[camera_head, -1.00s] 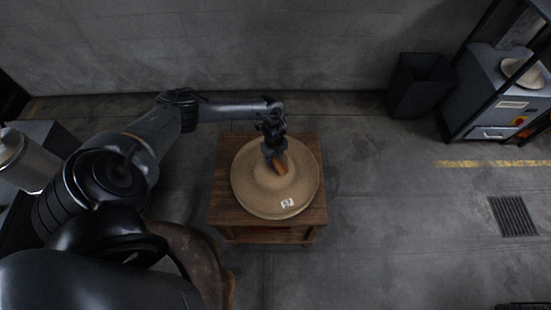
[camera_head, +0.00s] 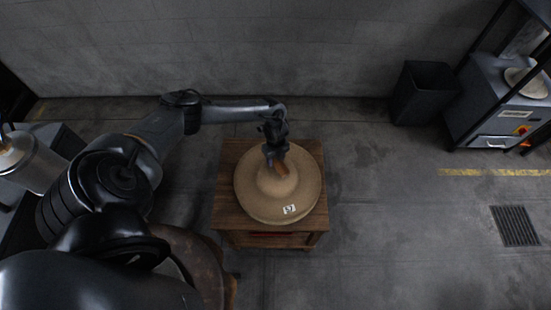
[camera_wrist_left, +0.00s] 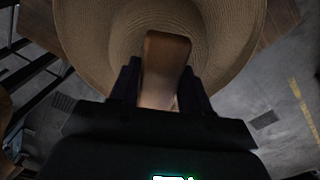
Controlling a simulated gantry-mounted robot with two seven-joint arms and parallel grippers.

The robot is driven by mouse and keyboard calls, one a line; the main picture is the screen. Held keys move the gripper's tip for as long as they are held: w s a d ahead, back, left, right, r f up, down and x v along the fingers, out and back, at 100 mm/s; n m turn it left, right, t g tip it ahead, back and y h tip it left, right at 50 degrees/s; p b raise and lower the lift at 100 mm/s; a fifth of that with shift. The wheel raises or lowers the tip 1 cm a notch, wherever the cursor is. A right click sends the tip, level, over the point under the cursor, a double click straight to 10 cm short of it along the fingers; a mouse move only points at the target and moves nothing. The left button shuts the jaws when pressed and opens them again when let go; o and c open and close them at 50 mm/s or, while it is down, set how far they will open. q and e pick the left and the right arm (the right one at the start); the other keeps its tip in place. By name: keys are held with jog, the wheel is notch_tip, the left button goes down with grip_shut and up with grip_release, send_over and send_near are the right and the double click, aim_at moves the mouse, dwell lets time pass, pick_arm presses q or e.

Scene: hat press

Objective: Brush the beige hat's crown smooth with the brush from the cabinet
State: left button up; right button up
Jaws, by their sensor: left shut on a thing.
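The beige hat (camera_head: 278,205) lies brim down on a small wooden cabinet (camera_head: 226,205), with a white tag on the front of its brim. My left gripper (camera_head: 275,158) is over the hat's crown, shut on the wooden brush (camera_head: 281,168). In the left wrist view the brush (camera_wrist_left: 165,65) stands between the two dark fingers (camera_wrist_left: 160,85), its brown back towards the camera. The hat (camera_wrist_left: 225,35) fills the space behind it. The bristles are hidden, so I cannot tell whether they touch the crown. My right gripper is not in view.
A dark bin (camera_head: 422,92) stands by the back wall. A grey machine (camera_head: 497,95) with a pale hat on top is at the far right. A floor drain (camera_head: 515,226) lies at right. The floor right of the cabinet is clear. A brown round surface (camera_head: 195,255) is at front left.

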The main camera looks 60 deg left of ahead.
pick_arm(q)
jog(key=shift+r+p, duration=2.45)
jog(key=shift+r, duration=0.5)
